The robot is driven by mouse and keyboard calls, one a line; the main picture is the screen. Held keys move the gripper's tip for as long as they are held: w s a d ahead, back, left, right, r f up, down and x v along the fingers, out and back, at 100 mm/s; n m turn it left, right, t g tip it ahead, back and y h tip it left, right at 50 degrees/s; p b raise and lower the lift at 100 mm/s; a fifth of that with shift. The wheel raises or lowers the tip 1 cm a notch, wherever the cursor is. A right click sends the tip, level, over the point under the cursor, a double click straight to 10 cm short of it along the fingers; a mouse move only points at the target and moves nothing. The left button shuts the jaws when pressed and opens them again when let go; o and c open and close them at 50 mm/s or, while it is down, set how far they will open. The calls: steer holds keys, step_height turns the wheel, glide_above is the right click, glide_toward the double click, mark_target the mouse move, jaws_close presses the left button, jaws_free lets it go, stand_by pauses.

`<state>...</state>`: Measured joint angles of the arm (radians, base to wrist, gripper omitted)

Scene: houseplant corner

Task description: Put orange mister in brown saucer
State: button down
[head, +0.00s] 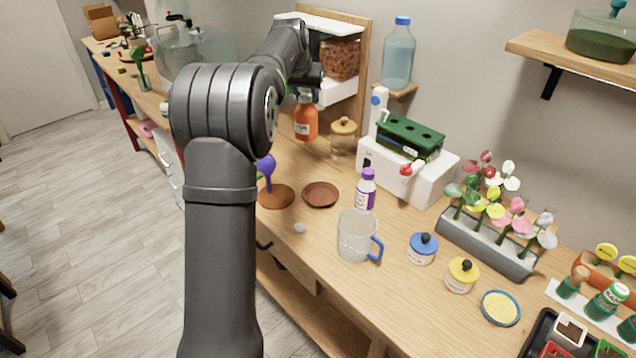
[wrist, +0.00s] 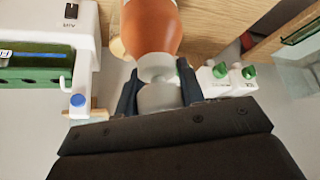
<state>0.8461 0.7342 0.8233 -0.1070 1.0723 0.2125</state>
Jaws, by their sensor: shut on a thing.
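The orange mister (head: 306,122) is upright below my gripper (head: 305,97) in the head view, towards the back of the bench. My gripper is shut on its pale upper part. In the wrist view the orange body (wrist: 152,24) points away from my gripper (wrist: 158,97), whose dark fingers stand on both sides of the whitish neck. I cannot tell whether its base touches the bench. The brown saucer (head: 321,194) lies on the bench nearer the camera and slightly right of the mister. It looks empty.
A brown patch (head: 276,197) with a purple-handled tool (head: 265,168) lies just left of the saucer. A purple-capped bottle (head: 366,190) and a clear jug (head: 357,236) stand to its right. A wooden-lidded jar (head: 343,138) stands close to the mister's right.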

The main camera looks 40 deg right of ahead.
steer(key=s+a+f, duration=0.3)
steer(key=s+f, duration=0.1)
steer(key=s, duration=0.6)
step_height(320, 180, down, 11)
steer(key=shift+a+r+m, duration=0.2)
steer(key=shift+a+m, duration=0.1)
steer(key=shift+m, duration=0.1)
steer(key=shift+f, duration=0.15)
steer(key=c, duration=0.9)
jaws_free()
